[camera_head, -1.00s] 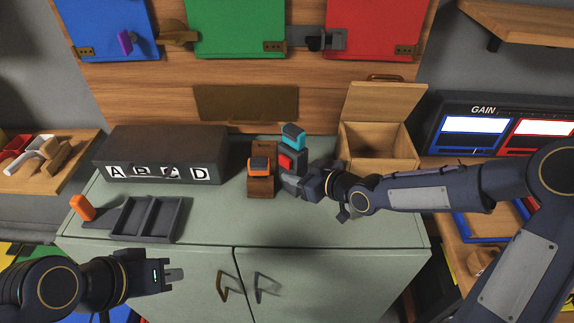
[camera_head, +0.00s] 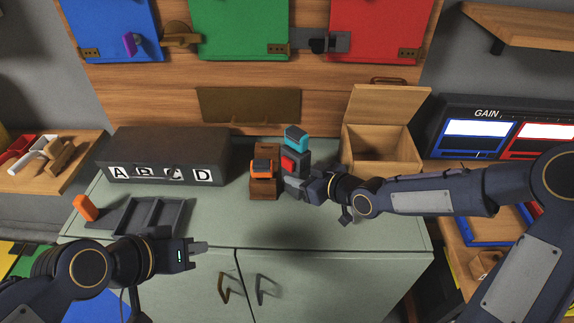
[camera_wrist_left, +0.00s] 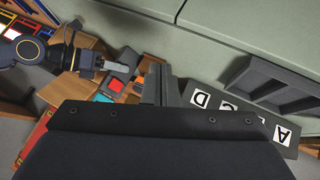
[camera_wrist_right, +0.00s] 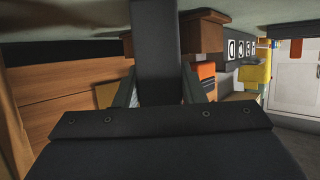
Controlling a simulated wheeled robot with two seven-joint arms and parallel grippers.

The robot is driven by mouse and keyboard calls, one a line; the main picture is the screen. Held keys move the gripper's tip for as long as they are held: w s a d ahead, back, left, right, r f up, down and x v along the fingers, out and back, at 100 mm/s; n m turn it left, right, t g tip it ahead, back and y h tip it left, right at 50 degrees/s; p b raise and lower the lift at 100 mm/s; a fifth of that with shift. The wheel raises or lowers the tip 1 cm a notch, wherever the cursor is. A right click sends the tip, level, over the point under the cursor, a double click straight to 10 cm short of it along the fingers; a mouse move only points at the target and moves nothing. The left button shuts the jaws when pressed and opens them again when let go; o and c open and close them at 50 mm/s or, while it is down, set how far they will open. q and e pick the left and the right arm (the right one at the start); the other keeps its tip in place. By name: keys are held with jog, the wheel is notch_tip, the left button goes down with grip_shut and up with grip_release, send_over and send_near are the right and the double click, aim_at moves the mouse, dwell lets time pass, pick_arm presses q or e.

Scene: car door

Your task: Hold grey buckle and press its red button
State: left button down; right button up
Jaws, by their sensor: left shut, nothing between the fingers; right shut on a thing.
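The grey buckle (camera_head: 297,163) stands on the cabinet top, with its red button (camera_head: 288,164) on the side facing the camera. A teal piece (camera_head: 296,138) sits at its top. My right gripper (camera_head: 302,186) is shut on the lower part of the buckle; the right wrist view shows the dark buckle body (camera_wrist_right: 157,50) between its fingers. My left gripper (camera_head: 202,247) is shut and empty, in front of the cabinet's front edge and well left of the buckle. The left wrist view shows the red button (camera_wrist_left: 116,86) beyond its fingers (camera_wrist_left: 160,85).
A wooden block with an orange-and-dark piece (camera_head: 262,167) stands just left of the buckle. A grey tray (camera_head: 150,214), an orange block (camera_head: 85,207) and a dark box lettered A to D (camera_head: 165,150) are further left. An open wooden box (camera_head: 381,150) stands to the right.

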aim_at(284, 164)
pick_arm(q)
jog(key=w+d+f+m+t+y, duration=0.1)
jog(key=w+d+m+t+y, duration=0.4)
jog(key=w, duration=0.7)
jog(key=d+m+t, duration=0.2)
jog(key=t, duration=0.2)
jog(key=shift+w+d+f+y, duration=0.3)
jog(key=shift+w+y, duration=0.05)
jog(key=shift+y, duration=0.05)
jog(key=w+d, duration=0.6)
jog(key=shift+w, duration=0.3)
jog(key=shift+w, duration=0.1)
dwell(1.4)
jog(key=shift+w+d, duration=0.2)
jog(key=shift+d, duration=0.05)
jog(key=shift+w+d, duration=0.55)
jog(key=shift+w, duration=0.05)
dwell(1.4)
